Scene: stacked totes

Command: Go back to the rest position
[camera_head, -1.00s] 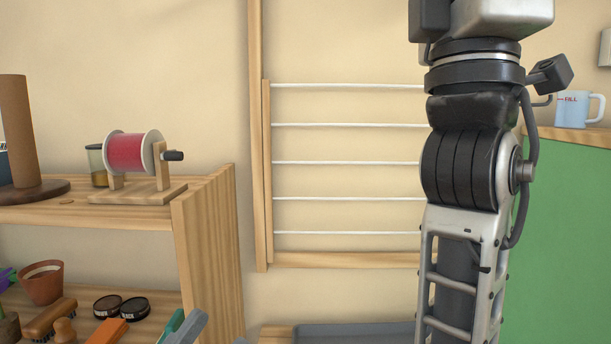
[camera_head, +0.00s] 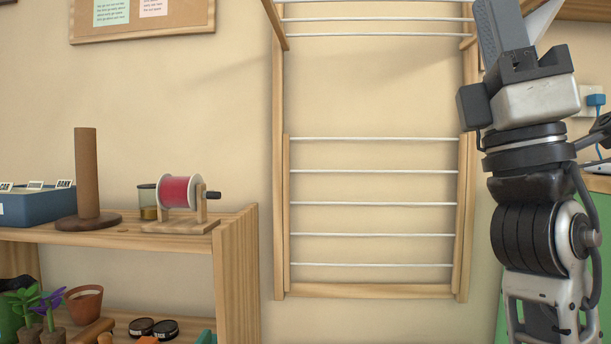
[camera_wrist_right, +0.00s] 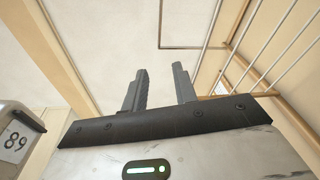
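My right arm stands upright at the right of the head view, with its gripper (camera_head: 503,40) pointing up at the top edge. Its dark fingers overlap there. In the right wrist view the same gripper (camera_wrist_right: 160,75) shows two dark fingers apart, with nothing between them. It is open and empty, facing the upper wall and ceiling. My left gripper is in neither current view.
A wooden rack with white rods (camera_head: 374,291) hangs on the wall, left of my right arm. A wooden shelf (camera_head: 236,250) at left holds a red spool (camera_head: 180,192), a brown post (camera_head: 87,175) and pots. A green panel (camera_head: 603,215) stands behind my arm.

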